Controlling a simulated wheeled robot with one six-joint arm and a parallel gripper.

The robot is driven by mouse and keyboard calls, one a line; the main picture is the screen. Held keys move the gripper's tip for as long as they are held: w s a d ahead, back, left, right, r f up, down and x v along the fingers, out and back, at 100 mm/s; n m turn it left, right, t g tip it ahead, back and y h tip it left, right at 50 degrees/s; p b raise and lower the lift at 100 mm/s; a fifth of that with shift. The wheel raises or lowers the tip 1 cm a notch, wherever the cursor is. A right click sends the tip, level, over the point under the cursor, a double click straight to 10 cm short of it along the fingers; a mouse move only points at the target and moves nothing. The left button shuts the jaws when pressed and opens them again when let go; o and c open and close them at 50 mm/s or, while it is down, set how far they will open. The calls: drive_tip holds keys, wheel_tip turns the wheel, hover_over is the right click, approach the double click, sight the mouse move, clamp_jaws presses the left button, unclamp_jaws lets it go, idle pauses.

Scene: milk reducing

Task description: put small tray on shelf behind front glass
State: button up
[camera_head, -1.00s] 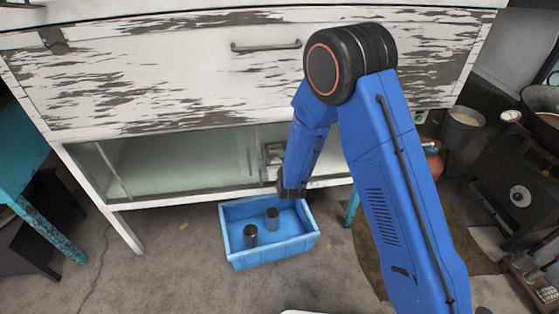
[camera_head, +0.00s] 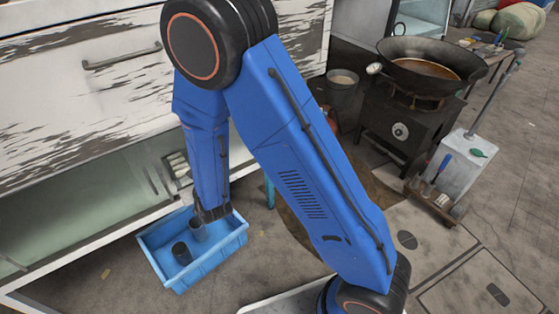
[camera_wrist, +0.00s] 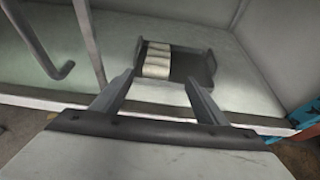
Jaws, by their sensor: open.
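The small tray (camera_wrist: 187,66) is dark grey and holds several pale cream pieces along its left side. It sits on the pale shelf (camera_wrist: 238,85) inside the cabinet, ahead of my gripper (camera_wrist: 158,90) in the wrist view. My gripper is open and empty, with its fingertips just short of the tray. In the head view my gripper (camera_head: 213,214) is low by the cabinet opening, over the crate's back right corner. The front glass (camera_head: 75,205) covers the left part of the opening. Its bent handle (camera_wrist: 55,65) is at the left of the wrist view.
A blue crate (camera_head: 205,264) with two dark cylinders (camera_head: 189,240) stands on the floor in front of the cabinet. The white, peeling drawer (camera_head: 100,100) overhangs the opening. A wok (camera_head: 430,65) on a black stove and a bucket (camera_head: 342,90) stand to the right.

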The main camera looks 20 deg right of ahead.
drive_tip(key=d+r+m+h, duration=0.5)
drive_tip(key=d+r+m, duration=0.3)
drive_tip(key=d, duration=0.5)
drive_tip(key=d+r+m+h, duration=0.55)
drive_tip(key=d+r, duration=0.35)
drive_tip(key=d, duration=0.5)
drive_tip(key=s+d+r+m+g+h, duration=0.1)
drive_tip(key=s+d+r+m+g, duration=0.15)
drive_tip(key=d, duration=0.25)
drive_tip(key=s+d+r+m+g+h, duration=0.1)
drive_tip(key=s+d+r+m, duration=0.15)
drive_tip(key=d+m, duration=0.2)
drive_tip(key=s+d+r+m+g+y, duration=0.1)
drive_tip(key=s+d+m+g, duration=0.3)
drive_tip(key=s, duration=0.5)
drive_tip(key=s+d+m+g+y, duration=0.1)
drive_tip(key=s+d+m+g, duration=0.1)
drive_tip(key=s+d+m, duration=0.35)
drive_tip(key=s+a+r+m+y, duration=0.1)
drive_tip(key=s+a+m+y, duration=0.2)
drive_tip(key=s, duration=0.4)
drive_tip(key=s+a+r+m+t+y, duration=0.1)
drive_tip(key=s+a+r+m+y, duration=0.1)
drive_tip(key=s+a+m, duration=0.4)
drive_tip(key=shift+s+a+y, duration=0.35)
drive_tip(key=shift+s+y, duration=0.3)
drive_tip(key=shift+y, duration=0.2)
